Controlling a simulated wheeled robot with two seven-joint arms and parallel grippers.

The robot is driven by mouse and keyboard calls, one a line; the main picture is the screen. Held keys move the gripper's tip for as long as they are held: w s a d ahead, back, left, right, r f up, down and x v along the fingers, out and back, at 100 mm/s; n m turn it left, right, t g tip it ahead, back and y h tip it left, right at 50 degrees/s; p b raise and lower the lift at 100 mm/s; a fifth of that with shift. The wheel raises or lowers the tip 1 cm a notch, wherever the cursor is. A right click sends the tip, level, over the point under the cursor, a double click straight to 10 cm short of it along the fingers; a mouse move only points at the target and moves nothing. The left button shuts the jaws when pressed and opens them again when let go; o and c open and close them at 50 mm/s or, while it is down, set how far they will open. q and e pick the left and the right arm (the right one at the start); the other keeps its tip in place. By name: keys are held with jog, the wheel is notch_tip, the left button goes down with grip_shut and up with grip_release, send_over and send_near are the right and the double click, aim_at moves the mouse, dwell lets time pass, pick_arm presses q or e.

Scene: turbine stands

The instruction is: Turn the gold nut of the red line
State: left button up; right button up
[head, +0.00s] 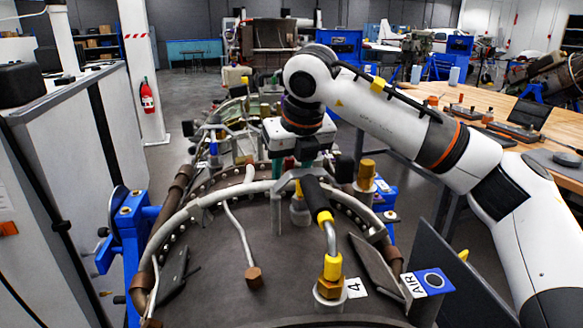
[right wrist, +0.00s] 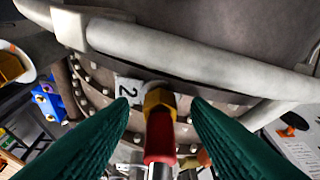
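In the right wrist view, the gold nut (right wrist: 159,98) sits at the end of the red line (right wrist: 159,138), beside a white label marked 2 (right wrist: 127,90). My right gripper (right wrist: 160,104) is open, with one green finger on each side of the nut and line. Gaps show between the fingers and the nut. In the head view my right arm reaches in from the right, and my right gripper (head: 293,165) points down over the turbine's far part. The red line and its nut are hidden there. My left gripper is out of view.
A grey curved pipe (right wrist: 190,50) crosses close to the nut. Another gold nut (head: 332,293) with a yellow-sleeved line stands near the label 4 (head: 356,288). A grey bent bar (head: 300,180) rises in front of my right gripper. A wooden table (head: 500,105) is at right.

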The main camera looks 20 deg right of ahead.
jog(key=shift+r, duration=0.1)
jog(key=b+v, duration=0.2)
jog(key=v, duration=1)
